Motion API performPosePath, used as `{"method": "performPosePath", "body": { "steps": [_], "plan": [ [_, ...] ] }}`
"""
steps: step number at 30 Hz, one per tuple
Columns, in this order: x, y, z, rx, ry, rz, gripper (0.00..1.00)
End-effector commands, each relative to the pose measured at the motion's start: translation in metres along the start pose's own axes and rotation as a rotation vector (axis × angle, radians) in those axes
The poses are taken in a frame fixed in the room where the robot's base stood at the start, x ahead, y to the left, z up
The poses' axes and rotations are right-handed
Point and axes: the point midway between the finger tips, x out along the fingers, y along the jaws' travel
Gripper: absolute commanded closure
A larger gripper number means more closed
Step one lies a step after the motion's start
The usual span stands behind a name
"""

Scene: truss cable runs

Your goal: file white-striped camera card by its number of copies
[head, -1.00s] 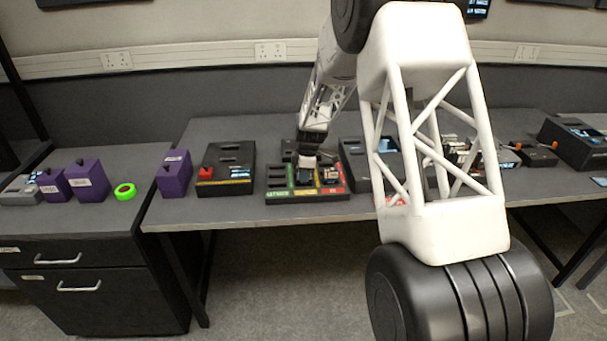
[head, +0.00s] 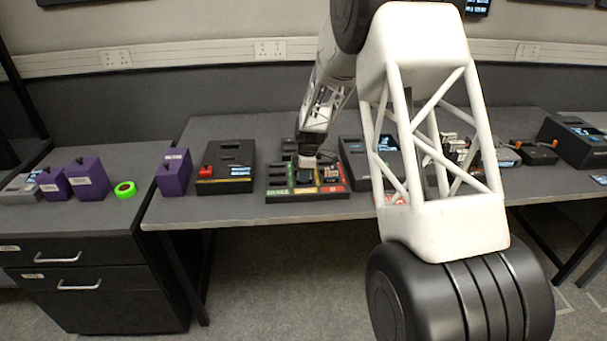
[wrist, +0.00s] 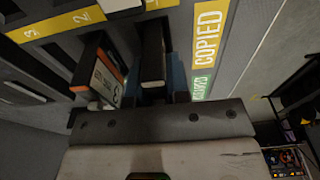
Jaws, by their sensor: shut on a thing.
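A black tray (head: 307,193) with green, yellow and red labelled strips stands on the middle table. My gripper (head: 308,160) is low over its back part. In the wrist view the tray's yellow COPIED label (wrist: 208,35) and a green label lie beyond the gripper body. My gripper (wrist: 150,98) is shut on a dark, narrow card with a pale edge (wrist: 152,84), which I take for the white-striped camera card. Its face and the fingertips are mostly hidden. An orange-striped card (wrist: 107,78) marked 3 stands just left of it.
A black box with a red part (head: 225,170) and a purple block (head: 174,173) stand left of the tray. A dark device (head: 360,155) stands close on its right.

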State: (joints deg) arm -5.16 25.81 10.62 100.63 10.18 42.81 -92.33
Motion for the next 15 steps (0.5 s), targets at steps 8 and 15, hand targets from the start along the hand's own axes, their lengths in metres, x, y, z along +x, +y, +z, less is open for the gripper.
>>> {"method": "performPosePath", "body": {
  "steps": [8,15],
  "plan": [
    [0.0001,0.0002,0.0,0.0,0.0,0.001,1.0],
    [0.0,0.0002,0.0,0.0,0.0,0.001,0.67]
  ]
}}
